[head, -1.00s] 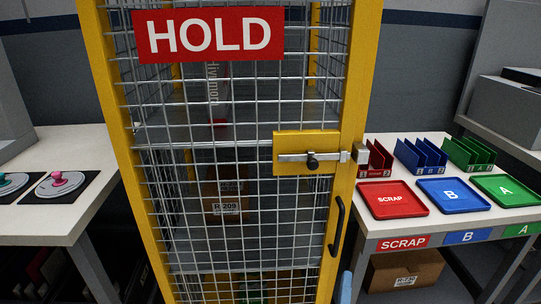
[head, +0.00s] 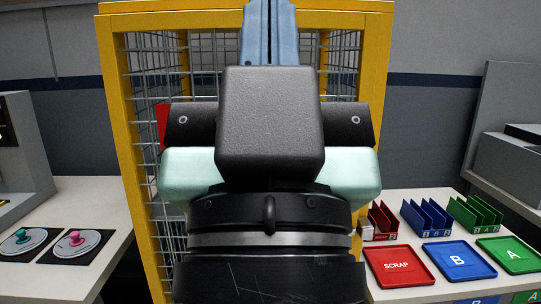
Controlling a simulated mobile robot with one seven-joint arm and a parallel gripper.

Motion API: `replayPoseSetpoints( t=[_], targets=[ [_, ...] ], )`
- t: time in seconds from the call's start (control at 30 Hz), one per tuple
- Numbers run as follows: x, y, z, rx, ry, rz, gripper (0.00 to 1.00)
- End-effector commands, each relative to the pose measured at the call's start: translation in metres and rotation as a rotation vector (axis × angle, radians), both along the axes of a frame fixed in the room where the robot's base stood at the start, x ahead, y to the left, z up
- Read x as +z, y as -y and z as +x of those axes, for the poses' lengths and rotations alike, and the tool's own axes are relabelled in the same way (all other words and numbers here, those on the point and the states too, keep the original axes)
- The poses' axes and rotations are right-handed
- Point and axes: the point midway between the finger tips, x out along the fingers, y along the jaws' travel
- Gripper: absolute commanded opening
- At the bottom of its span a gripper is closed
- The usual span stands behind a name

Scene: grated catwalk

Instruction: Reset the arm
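My arm fills the middle of the head view, with a dark wrist, pale mint side blocks and a black box on top. The end with my gripper (head: 270,35) is largely blocked by this black box. Pale blue parts with a dark line between them rise above it to the top edge, and their tips are not clear. I cannot tell whether the gripper is open or shut, and I see nothing held.
A yellow-framed mesh cage (head: 118,120) stands behind my arm, its front mostly hidden. At right a table holds a red SCRAP tray (head: 396,266), a blue B tray (head: 459,260) and a green A tray (head: 513,254). At left a white table (head: 115,215) carries two round discs.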

Motion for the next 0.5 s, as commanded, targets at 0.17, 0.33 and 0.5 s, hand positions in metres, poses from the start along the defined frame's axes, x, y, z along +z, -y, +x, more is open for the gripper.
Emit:
replayPoseSetpoints(
  t=[0.17,0.33,0.5],
  targets=[
    [0.074,0.0,0.001,-0.002,-0.001,-0.002,0.0],
    [0.115,0.0,0.001,-0.003,-0.002,-0.003,0.0],
    [0.133,0.0,0.001,-0.003,-0.002,-0.003,0.0]
  ],
)
